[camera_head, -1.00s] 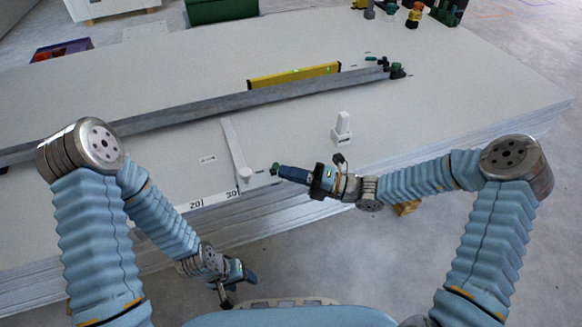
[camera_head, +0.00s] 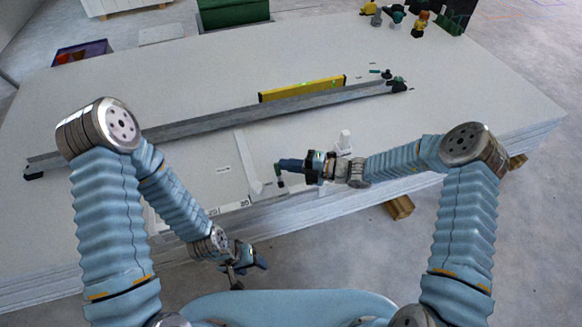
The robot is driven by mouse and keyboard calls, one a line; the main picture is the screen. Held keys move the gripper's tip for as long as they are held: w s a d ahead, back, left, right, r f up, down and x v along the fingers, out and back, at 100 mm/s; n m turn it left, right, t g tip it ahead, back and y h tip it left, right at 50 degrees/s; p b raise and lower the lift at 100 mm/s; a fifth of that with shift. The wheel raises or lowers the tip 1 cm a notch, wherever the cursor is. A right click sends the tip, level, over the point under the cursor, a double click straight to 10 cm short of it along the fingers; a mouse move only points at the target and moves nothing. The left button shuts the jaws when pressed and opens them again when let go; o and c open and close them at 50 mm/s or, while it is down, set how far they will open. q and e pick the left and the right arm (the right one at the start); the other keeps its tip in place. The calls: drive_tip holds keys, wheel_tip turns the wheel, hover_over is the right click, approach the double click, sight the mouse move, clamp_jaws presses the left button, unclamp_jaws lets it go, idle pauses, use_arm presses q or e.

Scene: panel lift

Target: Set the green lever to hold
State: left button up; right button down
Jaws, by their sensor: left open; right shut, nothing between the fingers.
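My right gripper (camera_head: 281,165) is shut and empty. Its fingertips point left and lie just above the lever in the picture; I cannot tell whether they touch it. The small labels near the lever are too small to read. My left gripper (camera_head: 250,267) is open and empty, low in front of the panel's near edge, well away from the lever.
A long grey rail (camera_head: 300,105) crosses the white panel (camera_head: 420,120), with dark green fittings (camera_head: 397,85) at its far right end. A yellow level (camera_head: 303,88) lies behind it. Wooden blocks (camera_head: 400,207) lie on the floor.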

drive_tip(key=shift+w+a+f, duration=0.1)
drive_tip(key=shift+w+a, duration=0.15)
drive_tip(key=shift+w, duration=0.55)
drive_tip(key=shift+w, duration=0.1)
drive_tip(key=s+d+r+p, duration=0.2)
drive_tip(key=d+r, duration=0.4)
drive_tip(key=d, duration=0.4)
drive_tip(key=shift+s+d+r, duration=0.3)
drive_tip(key=shift+s+r, duration=0.1)
drive_tip(key=shift+s, duration=0.35)
